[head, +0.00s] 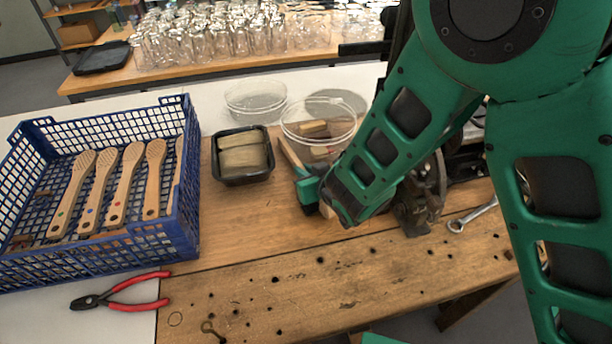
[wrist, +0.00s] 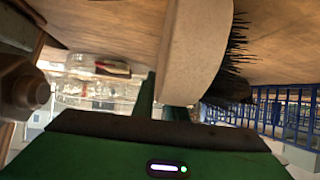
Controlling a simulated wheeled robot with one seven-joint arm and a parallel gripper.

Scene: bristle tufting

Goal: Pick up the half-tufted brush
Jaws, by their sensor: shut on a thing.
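The half-tufted brush (wrist: 197,50) fills the upper middle of the wrist view. It is a pale wooden head with dark bristles (wrist: 237,55) along its right side. My gripper (wrist: 165,108) is shut on it, and the wood runs down to the jaws. In the head view my green gripper (head: 318,196) is low over the wooden bench, left of the vise. My arm hides most of the brush there. I cannot tell whether the brush still touches the bench.
A blue crate (head: 150,235) with several bare wooden brushes (head: 75,190) stands at left. A black tray (head: 243,180) and clear round containers (head: 318,125) sit behind. A metal vise (head: 420,200) and a wrench (head: 472,215) are at right. Red-handled pliers (head: 125,290) lie in front.

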